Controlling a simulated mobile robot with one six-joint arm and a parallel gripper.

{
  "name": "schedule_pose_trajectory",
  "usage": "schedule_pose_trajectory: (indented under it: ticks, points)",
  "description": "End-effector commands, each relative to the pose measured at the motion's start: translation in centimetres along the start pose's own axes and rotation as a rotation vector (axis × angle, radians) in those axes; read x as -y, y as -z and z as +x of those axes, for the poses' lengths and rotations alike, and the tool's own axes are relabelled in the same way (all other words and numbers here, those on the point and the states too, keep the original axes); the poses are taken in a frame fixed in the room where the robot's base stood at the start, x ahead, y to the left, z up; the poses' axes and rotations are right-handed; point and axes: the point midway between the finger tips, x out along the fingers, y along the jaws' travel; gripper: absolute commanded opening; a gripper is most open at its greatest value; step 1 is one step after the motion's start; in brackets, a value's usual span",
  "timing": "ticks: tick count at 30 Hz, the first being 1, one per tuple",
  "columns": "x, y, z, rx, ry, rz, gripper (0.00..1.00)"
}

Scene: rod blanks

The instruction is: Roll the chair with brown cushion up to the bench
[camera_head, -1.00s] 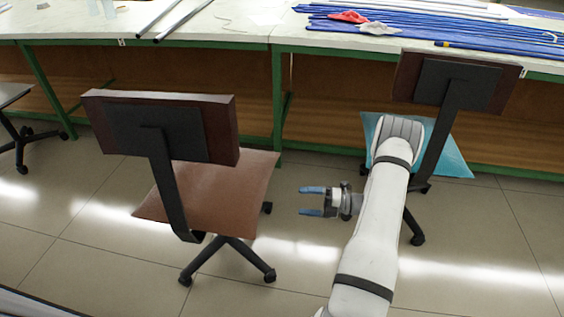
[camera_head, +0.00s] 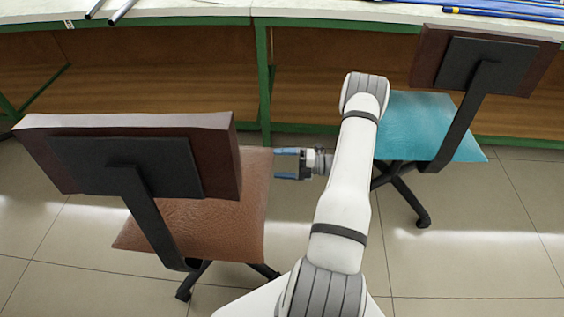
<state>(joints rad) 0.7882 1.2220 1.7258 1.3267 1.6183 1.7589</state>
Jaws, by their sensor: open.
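The chair with the brown cushion (camera_head: 211,226) stands at the left in the head view, its dark backrest (camera_head: 135,165) towards me and its seat facing the bench (camera_head: 200,14). There is a gap of floor between the seat and the bench. My gripper (camera_head: 276,164) points left, its two blue fingers apart and empty. Its fingertips are at the right edge of the brown seat, near the far corner. I cannot tell whether they touch it. The lower part of the chair's base is partly hidden by the seat and cut by my own body.
A second chair with a turquoise cushion (camera_head: 428,126) stands right of my arm, close to the bench. Blue rods (camera_head: 510,12) and grey tubes (camera_head: 121,10) lie on the bench top. Green legs (camera_head: 264,85) support it. Tiled floor is clear at the lower right.

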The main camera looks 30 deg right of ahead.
Motion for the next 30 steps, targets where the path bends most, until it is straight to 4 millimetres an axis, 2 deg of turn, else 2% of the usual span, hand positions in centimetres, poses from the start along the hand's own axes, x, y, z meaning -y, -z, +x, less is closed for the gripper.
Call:
schedule_pose_trajectory:
  ticks: [5, 18, 23, 30]
  points:
    - [0.1, -0.1, 0.5, 0.008, 0.000, -0.001, 1.00]
    - [0.1, -0.2, 6.2, 0.015, 0.000, -0.001, 1.00]
    - [0.0, -0.2, 7.0, 0.016, 0.000, 0.000, 1.00]
    - [0.0, -0.3, 7.0, 0.017, 0.000, 0.000, 1.00]
